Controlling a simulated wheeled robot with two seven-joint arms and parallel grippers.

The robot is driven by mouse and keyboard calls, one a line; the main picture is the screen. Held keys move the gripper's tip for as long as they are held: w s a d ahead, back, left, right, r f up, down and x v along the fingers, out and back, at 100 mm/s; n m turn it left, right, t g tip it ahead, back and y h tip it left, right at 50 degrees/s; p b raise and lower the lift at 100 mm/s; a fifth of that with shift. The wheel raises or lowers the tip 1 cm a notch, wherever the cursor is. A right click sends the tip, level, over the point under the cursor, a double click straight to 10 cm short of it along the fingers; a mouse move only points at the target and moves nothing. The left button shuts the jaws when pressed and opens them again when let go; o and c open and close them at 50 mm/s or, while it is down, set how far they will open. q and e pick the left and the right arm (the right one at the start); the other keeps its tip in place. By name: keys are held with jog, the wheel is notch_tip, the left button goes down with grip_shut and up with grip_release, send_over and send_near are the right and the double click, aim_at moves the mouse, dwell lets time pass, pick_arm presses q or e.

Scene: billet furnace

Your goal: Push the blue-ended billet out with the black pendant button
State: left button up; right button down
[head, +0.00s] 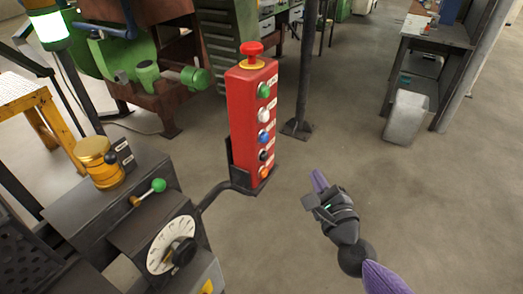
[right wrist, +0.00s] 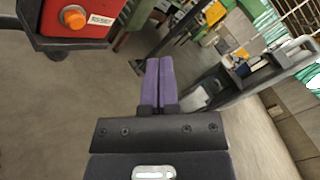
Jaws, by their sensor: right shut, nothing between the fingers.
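The red pendant box (head: 252,125) stands upright on a dark bracket. A black button (head: 264,155) sits on its front, below a blue button (head: 263,137) and above an orange button (head: 264,172). My right gripper (head: 319,180) is to the right of the pendant and apart from it, its purple fingers shut and empty. In the right wrist view, the purple fingers (right wrist: 158,82) lie side by side, with the pendant's lower end and orange button (right wrist: 73,17) at the upper left. The black button is out of that view. No blue-ended billet shows. My left gripper is not in view.
Green and white buttons and a red mushroom knob (head: 251,50) are higher on the pendant. A console with a dial (head: 172,245) and a green-knobbed lever (head: 158,185) stands at the lower left. A dark post (head: 300,125) stands behind.

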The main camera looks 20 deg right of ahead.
aim_at(264, 156)
jog(key=w+a, duration=0.6)
jog(key=shift+w+p, duration=0.3)
jog(key=shift+p, duration=0.05)
jog(key=shift+d, duration=0.1)
dwell(0.9)
dwell(1.0)
jog(key=shift+w+a, duration=0.3)
